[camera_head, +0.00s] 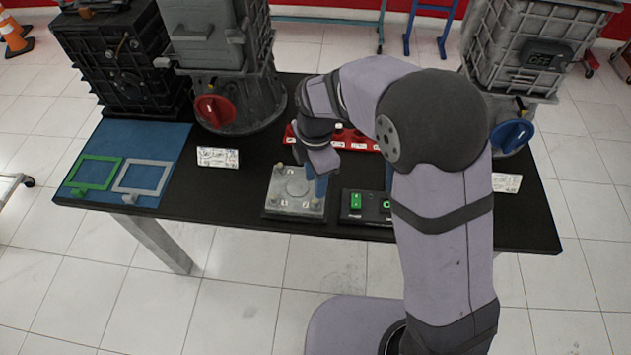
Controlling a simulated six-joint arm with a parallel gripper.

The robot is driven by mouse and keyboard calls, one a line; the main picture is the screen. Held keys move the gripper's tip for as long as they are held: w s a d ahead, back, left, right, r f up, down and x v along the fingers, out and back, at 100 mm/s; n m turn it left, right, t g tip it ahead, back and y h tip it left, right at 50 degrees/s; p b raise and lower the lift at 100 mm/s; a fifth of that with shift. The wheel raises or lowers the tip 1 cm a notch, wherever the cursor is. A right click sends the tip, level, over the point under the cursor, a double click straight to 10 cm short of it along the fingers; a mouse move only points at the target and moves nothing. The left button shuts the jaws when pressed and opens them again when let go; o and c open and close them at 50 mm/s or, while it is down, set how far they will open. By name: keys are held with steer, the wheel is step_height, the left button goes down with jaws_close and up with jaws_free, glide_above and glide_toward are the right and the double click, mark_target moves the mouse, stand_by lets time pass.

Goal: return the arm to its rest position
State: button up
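My arm rises from its base at the bottom right and bends over the black table (230,196), with its wrist angled down. My gripper (318,188) is at the lower end of the wrist, low over the right part of a grey square plate (290,204). A small blue part shows at the gripper's end; I cannot tell whether it is a finger or a held piece. The fingertips are too small and partly hidden, so their opening and any contact with the plate are unclear.
A red tray (352,140) lies behind the gripper and a black box with green buttons (356,202) to its right, partly behind my arm. Engine trainers with a red knob (215,110) and a blue knob (511,136) stand behind. A blue mat (160,146) holds green and grey frames.

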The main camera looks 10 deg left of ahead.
stand_by(0.4)
steer(key=m, duration=0.6)
steer(key=shift+w, duration=0.2)
steer(key=s+d+f+m+g, duration=0.2)
steer(key=s+d+f+m, duration=0.2)
steer(key=s+d+m, duration=0.65)
steer(key=s+d+r+m+t, duration=0.2)
steer(key=s+d+r+m, duration=0.2)
steer(key=d, duration=0.5)
step_height(320, 180, up, 2)
steer(key=m, duration=0.3)
steer(key=shift+s+d+m, duration=0.2)
steer(key=shift+d+m, duration=0.15)
